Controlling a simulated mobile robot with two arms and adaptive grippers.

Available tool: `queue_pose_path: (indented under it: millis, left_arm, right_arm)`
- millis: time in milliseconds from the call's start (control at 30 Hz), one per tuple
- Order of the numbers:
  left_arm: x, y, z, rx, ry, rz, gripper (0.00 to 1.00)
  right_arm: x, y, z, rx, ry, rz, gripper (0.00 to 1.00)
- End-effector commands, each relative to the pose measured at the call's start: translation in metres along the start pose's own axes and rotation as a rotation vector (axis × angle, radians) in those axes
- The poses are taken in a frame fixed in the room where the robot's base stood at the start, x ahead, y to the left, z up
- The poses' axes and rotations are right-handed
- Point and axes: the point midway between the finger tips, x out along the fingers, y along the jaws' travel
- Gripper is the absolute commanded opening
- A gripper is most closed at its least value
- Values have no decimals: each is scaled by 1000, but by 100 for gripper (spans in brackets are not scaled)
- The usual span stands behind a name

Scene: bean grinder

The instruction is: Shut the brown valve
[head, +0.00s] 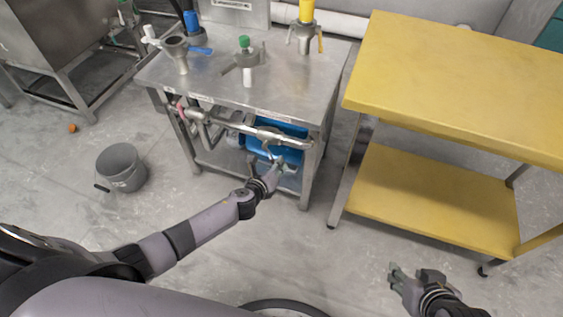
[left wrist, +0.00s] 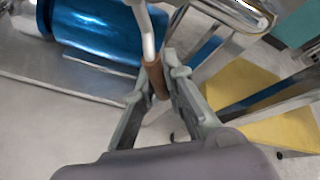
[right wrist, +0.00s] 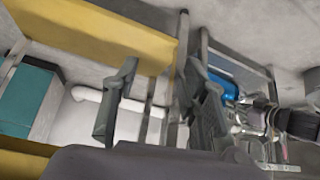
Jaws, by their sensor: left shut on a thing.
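The brown valve handle (left wrist: 157,80) hangs from a bent metal lever in the left wrist view. It sits between the fingertips of my left gripper (left wrist: 160,84), which is shut on it. In the head view my left gripper (head: 276,166) is at the front of the steel table, just below the horizontal metal pipe (head: 228,124). The handle is small and mostly hidden there. My right gripper (head: 410,276) is low at the right, far from the valve. Its fingers are apart and empty in the right wrist view (right wrist: 158,100).
A blue container (head: 287,128) sits behind the pipe under the steel table (head: 215,88). Several grinder parts stand on the tabletop. A yellow cart (head: 455,85) stands to the right, a grey bucket (head: 122,168) to the left. The floor in front is open.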

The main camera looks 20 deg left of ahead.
Motion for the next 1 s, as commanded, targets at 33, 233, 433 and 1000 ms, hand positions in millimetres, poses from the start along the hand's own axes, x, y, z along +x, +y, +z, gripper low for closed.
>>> queue_pose_path:
  millis: [33, 233, 433, 1000]
  left_arm:
    - [0, 3, 1, 40, -8, 18, 0]
    - [2, 17, 4, 209, -44, 88, 0]
    - [3, 29, 8, 357, -77, 149, 0]
    - [3, 44, 16, 561, -120, 233, 0]
  right_arm:
    - [-3, 1, 6, 1, -32, 2, 40]
    - [-10, 4, 32, 5, -153, 8, 40]
    - [-18, 6, 52, 8, -242, 12, 40]
    - [-23, 6, 58, 9, -277, 13, 40]
